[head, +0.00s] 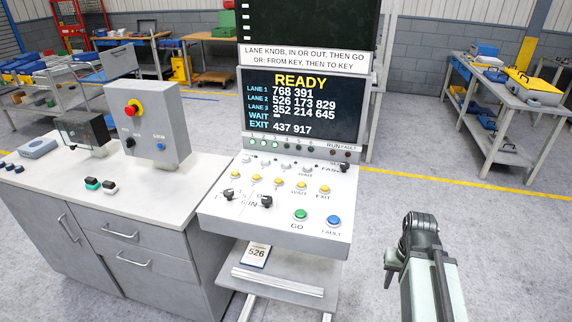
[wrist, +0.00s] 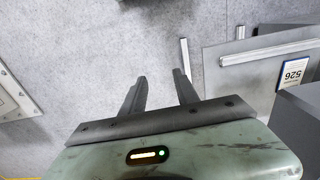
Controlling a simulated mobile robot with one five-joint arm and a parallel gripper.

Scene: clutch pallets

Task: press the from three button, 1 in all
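The sloped white control panel (head: 290,222) stands in the middle of the head view. Its upper row has pale buttons, the third from the left being a pale button (head: 285,167); a label at the row's right end reads WAIT. The lower row has yellow buttons (head: 279,183), with WAIT and EXIT at its right. The small number labels are too small to read, so I cannot confirm which button is from three. My gripper (wrist: 160,86) is open and empty in the wrist view, over the floor. In the head view my arm is right of the panel, apart from it.
A screen (head: 302,105) above the panel reads READY with lane numbers. Green GO (head: 300,215) and blue FAULT (head: 333,221) buttons and black knobs (head: 228,194) share the panel. A card reading 526 (head: 257,254) is below.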

